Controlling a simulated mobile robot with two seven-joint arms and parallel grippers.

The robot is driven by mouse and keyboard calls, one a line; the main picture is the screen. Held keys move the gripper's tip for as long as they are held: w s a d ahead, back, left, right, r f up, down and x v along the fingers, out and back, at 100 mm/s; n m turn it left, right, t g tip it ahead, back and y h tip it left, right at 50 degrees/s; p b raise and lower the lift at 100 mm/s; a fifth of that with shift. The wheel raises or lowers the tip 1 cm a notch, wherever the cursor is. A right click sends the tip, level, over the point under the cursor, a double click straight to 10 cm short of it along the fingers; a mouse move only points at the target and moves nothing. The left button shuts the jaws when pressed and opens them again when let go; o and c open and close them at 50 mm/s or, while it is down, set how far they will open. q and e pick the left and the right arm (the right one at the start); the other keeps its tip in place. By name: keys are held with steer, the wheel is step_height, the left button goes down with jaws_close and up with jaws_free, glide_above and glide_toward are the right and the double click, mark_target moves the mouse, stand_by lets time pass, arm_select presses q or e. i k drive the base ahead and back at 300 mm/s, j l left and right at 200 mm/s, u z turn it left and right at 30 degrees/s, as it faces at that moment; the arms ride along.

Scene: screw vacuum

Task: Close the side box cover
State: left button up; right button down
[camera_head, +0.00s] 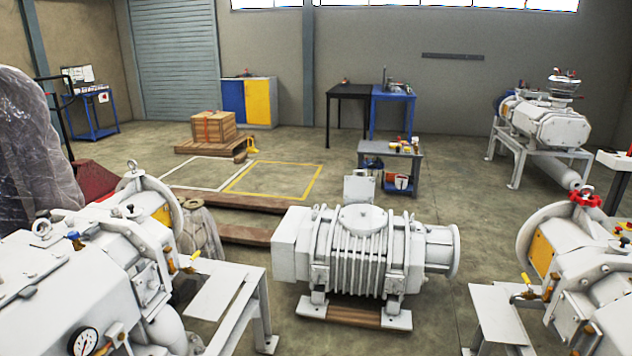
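A white ribbed vacuum pump (345,262) stands on the floor at the centre. A flat, pale square plate (357,188) stands upright behind the round top port (361,218) of this pump. It looks like a raised cover, but I cannot tell whether it is the side box cover or how it is attached. A plain box-shaped end (289,248) forms the pump's left side, and a round flange (453,251) its right side. Neither of my grippers shows in the head view.
A large white machine (70,285) with a gauge fills the left foreground. Another machine (590,270) with a red valve wheel stands at the right. Flat metal stands (222,290) flank the centre pump. A grey tool cart (393,153) is behind it. Floor beyond is mostly open.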

mark_target(356, 188)
steer(key=i+z, duration=0.25)
steer(key=i, duration=0.3)
steer(key=i+z, duration=0.25)
steer(key=i, duration=0.3)
steer(key=i+u, duration=0.15)
steer(key=i, duration=0.4)
steer(key=i+l+u, duration=0.1)
steer(key=i, duration=0.45)
steer(key=i+u, duration=0.35)
steer(key=i+l+u, duration=0.5)
steer(key=i+u, duration=0.15)
steer(key=i, duration=0.15)
